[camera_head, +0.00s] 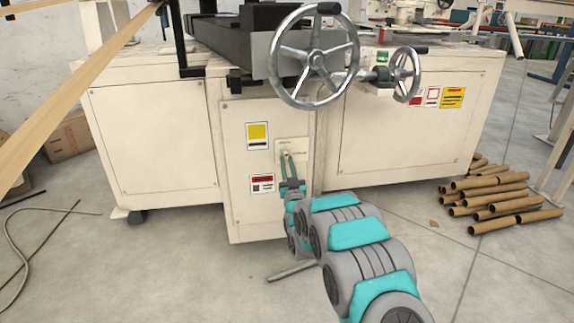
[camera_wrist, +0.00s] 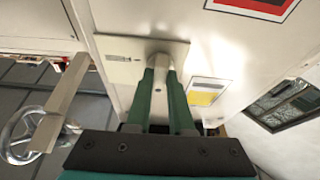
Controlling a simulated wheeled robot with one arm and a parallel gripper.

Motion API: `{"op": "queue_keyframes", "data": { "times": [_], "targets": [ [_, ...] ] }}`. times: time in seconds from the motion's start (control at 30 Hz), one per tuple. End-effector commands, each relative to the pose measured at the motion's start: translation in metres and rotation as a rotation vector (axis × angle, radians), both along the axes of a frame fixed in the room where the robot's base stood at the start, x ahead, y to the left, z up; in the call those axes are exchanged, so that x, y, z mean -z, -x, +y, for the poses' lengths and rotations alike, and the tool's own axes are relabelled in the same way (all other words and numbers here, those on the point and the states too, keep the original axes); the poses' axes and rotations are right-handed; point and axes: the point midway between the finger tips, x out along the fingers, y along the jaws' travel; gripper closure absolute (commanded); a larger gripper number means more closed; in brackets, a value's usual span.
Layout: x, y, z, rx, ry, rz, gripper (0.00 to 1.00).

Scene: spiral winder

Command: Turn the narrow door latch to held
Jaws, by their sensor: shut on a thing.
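The narrow door (camera_head: 240,200) is a cream panel in the middle of the machine's front, and it looks closed. Its latch sits on a pale plate (camera_head: 301,146) at the door's upper right; the plate also shows in the wrist view (camera_wrist: 115,70), with small dark markings. The latch (camera_wrist: 160,48) is a small pale knob or lever. My gripper (camera_wrist: 160,75) has its two green fingers shut on it, one on each side; they also show against the plate in the head view (camera_head: 287,158). The fingers hide part of the latch, and I cannot tell its exact angle.
A large handwheel (camera_head: 316,57) and a smaller one (camera_head: 404,73) stick out above the door. Cardboard tubes (camera_head: 497,200) lie on the floor at the right. A grey bar (camera_head: 291,270) lies on the floor below the door. Open floor is in front.

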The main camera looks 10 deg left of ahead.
Motion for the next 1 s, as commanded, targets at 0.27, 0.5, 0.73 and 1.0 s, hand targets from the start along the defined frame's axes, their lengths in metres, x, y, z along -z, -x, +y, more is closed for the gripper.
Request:
{"op": "queue_keyframes", "data": {
  "times": [0.27,0.5,0.73,1.0],
  "targets": [
    [0.001,0.0,0.0,0.0,0.001,0.002,0.63],
    [0.0,0.0,0.0,0.0,-0.001,0.001,0.5],
    [0.001,0.002,0.0,0.0,-0.001,0.001,0.5],
    [0.008,0.021,-0.006,0.0,-0.001,0.001,0.5]
  ]
}}
